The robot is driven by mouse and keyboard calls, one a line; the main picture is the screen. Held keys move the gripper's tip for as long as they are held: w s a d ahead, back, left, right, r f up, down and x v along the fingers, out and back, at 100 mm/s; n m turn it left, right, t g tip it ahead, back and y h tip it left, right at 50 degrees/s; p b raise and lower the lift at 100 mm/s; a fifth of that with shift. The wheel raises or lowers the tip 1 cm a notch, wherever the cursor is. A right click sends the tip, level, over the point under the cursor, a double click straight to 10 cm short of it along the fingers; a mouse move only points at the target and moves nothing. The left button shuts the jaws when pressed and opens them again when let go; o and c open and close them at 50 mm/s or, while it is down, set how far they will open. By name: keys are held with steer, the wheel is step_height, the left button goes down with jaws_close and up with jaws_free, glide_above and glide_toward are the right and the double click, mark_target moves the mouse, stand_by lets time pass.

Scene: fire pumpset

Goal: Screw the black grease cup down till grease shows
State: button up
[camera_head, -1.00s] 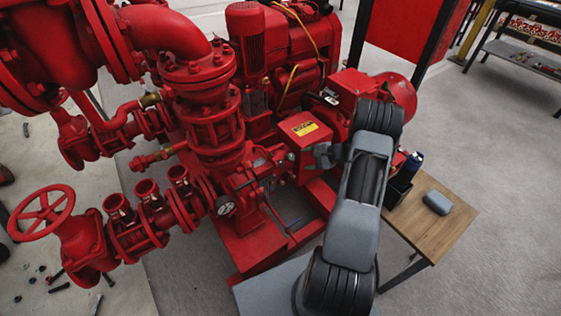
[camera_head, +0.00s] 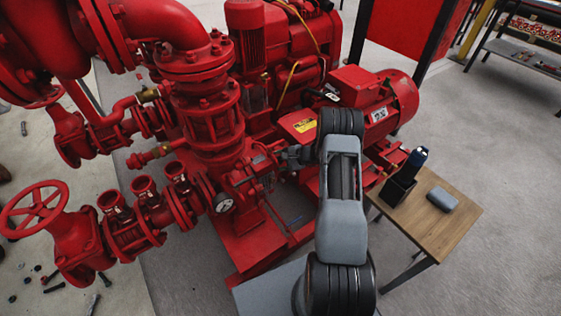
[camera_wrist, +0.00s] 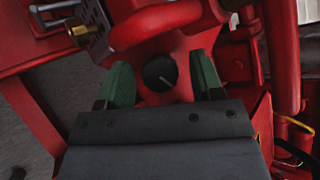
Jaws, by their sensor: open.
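The black grease cup (camera_wrist: 160,74) shows in the wrist view as a round dark cap with a pale line on it, set on a red housing. My gripper (camera_wrist: 162,82) is open, with one green finger on each side of the cup and a visible gap on both sides. I see no grease around the cup. In the head view my gripper (camera_head: 290,155) is at the red pump, left of my arm; the cup itself is too small or hidden to make out there.
A red curved casing (camera_wrist: 155,25) lies just beyond the cup in the wrist view. A brass fitting (camera_wrist: 80,32) is at upper left. In the head view, a red motor (camera_head: 375,100) stands right of my arm, and a wooden table (camera_head: 440,225) holds a black holder and a grey case.

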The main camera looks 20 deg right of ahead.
steer(key=c, duration=0.9)
steer(key=shift+m, duration=0.3)
steer(key=shift+f+m+t+b, duration=0.15)
steer(key=shift+m+t+b, duration=0.45)
steer(key=shift+b, duration=0.1)
steer(key=m+t+b, duration=0.1)
steer(key=m, duration=0.1)
steer(key=shift+m+b, duration=0.3)
steer(key=shift+m, duration=0.1)
steer(key=m+t+h+b, duration=0.1)
steer(key=m+t, duration=0.1)
steer(key=m, duration=0.2)
steer(key=shift+a+t, duration=0.1)
steer(key=shift+t, duration=0.2)
steer(key=shift+s+m+t+h+b, duration=0.1)
steer(key=shift+m+t+h+b, duration=0.35)
steer(key=shift+m, duration=0.6)
steer(key=shift+m+t+h+b, duration=0.1)
steer(key=shift+m+t+h, duration=0.15)
steer(key=shift+m+h, duration=0.55)
steer(key=shift+m, duration=0.45)
